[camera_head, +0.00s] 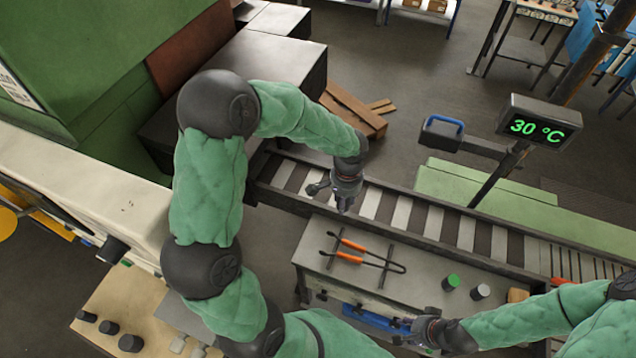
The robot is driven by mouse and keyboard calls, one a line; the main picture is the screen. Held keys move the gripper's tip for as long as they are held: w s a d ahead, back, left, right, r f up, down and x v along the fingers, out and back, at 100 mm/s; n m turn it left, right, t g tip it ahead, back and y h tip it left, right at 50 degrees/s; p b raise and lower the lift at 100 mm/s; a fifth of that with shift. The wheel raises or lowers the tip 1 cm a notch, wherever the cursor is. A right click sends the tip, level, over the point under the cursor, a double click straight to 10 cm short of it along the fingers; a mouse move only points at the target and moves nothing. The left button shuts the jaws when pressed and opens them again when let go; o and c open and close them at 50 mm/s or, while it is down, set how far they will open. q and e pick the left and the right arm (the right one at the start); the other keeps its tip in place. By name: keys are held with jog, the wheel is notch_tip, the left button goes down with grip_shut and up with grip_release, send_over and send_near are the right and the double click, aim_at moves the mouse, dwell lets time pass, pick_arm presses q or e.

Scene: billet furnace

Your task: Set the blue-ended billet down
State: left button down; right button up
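I cannot make out a blue-ended billet for certain. Short cylinders stand on the grey work table (318,252): one has a green top (451,281) and one a pale top (480,291). My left gripper (328,198) hangs over the roller conveyor (402,214) behind the table; its fingers are spread, with nothing seen between them. My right gripper (406,328) is low at the table's front edge, pointing left, beside a long blue part (370,318). Its fingers are small and dark, so whether it grips anything is unclear.
Orange-handled tongs (350,258) lie on a rack on the table. A display (538,124) reading 30 °C stands on a post behind the conveyor. A green machine (90,50) fills the upper left.

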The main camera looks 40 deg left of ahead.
pick_arm(q)
jog(key=shift+w+a, duration=0.3)
jog(key=shift+a, duration=0.05)
jog(key=w+a+f+p, duration=0.1)
jog(key=w+a+f, duration=0.3)
jog(key=w+a+f+p, duration=0.2)
jog(key=w+a+f, duration=0.2)
jog(key=w, duration=0.1)
jog(key=shift+w+a+f, duration=0.1)
jog(key=shift+f, duration=0.1)
jog(key=shift+w+a+f, duration=0.35)
jog(key=shift+a+f, duration=0.05)
jog(key=shift+f, duration=0.3)
notch_tip(320, 180, down, 3)
jog(key=shift+r+p, duration=0.2)
jog(key=shift+p, duration=0.6)
jog(key=shift+f, duration=0.2)
jog(key=shift+f, duration=0.15)
